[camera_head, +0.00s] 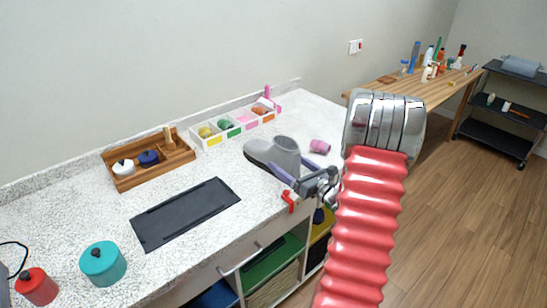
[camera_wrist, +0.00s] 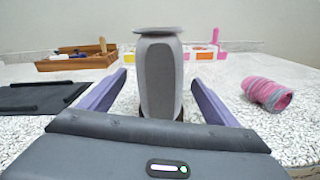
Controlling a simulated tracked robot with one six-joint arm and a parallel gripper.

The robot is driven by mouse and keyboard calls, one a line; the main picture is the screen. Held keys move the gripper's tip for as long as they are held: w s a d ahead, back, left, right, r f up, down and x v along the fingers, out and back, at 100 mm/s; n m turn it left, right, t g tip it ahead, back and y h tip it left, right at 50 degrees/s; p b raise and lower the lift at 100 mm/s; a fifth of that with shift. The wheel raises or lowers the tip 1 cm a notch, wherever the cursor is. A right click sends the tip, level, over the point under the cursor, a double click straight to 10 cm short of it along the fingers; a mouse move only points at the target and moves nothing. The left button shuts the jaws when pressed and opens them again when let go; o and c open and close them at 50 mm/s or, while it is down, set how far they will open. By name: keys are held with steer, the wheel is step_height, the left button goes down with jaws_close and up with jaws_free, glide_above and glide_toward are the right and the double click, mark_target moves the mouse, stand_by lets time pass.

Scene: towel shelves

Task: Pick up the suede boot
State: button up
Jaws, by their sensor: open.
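The grey suede boot (camera_head: 272,155) stands upright on the speckled white counter in the head view, with its toe toward the left. It also shows in the wrist view (camera_wrist: 160,75), centred ahead with its shaft up. My gripper (camera_head: 287,172) is at the boot from the front right, low over the counter. In the wrist view its two purple fingers (camera_wrist: 160,88) are spread wide, one on each side of the boot. The gripper is open and holds nothing. I cannot tell whether either finger touches the boot. The lower part of the boot is partly hidden by the gripper.
A pink rolled thing (camera_wrist: 267,93) lies right of the boot. A wooden tray (camera_head: 148,170), a white divided box (camera_head: 236,126) and a black mat (camera_head: 185,212) lie to the left and behind. A teal pot (camera_head: 103,263) and red jar (camera_head: 36,287) stand at front left.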

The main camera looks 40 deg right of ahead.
mark_target(270, 149)
steer(key=shift+w, duration=2.65)
steer(key=shift+r, duration=0.1)
steer(key=c, duration=1.4)
